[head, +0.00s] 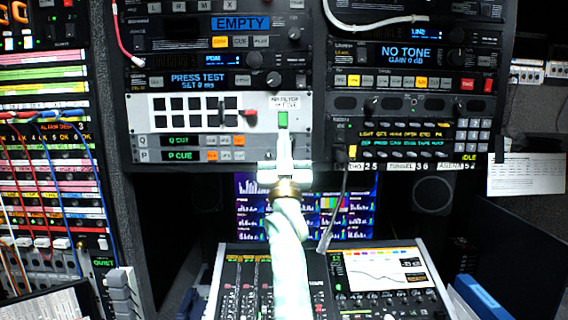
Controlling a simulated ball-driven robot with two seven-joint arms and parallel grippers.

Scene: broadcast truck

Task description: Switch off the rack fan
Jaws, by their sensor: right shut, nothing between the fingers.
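A pale panel (190,103) in the left rack holds black square buttons, a red toggle or knob (250,117) and, at its right end, a small green lit switch (283,119). A small label sits above the green switch; its wording is too small to read surely. My right gripper (284,136) reaches up from the bottom middle, shut and empty. Its fingertips are just below the green switch in the picture; whether they touch it I cannot tell. The gripper hides part of the panel below the switch. My left gripper is not in view.
A mixing desk with a screen (385,268) lies below, with a monitor (335,232) behind it. A thin gooseneck (336,212) stands just right of my arm. Patch cables (45,120) hang at the left. A right-hand rack has a keypad (472,135).

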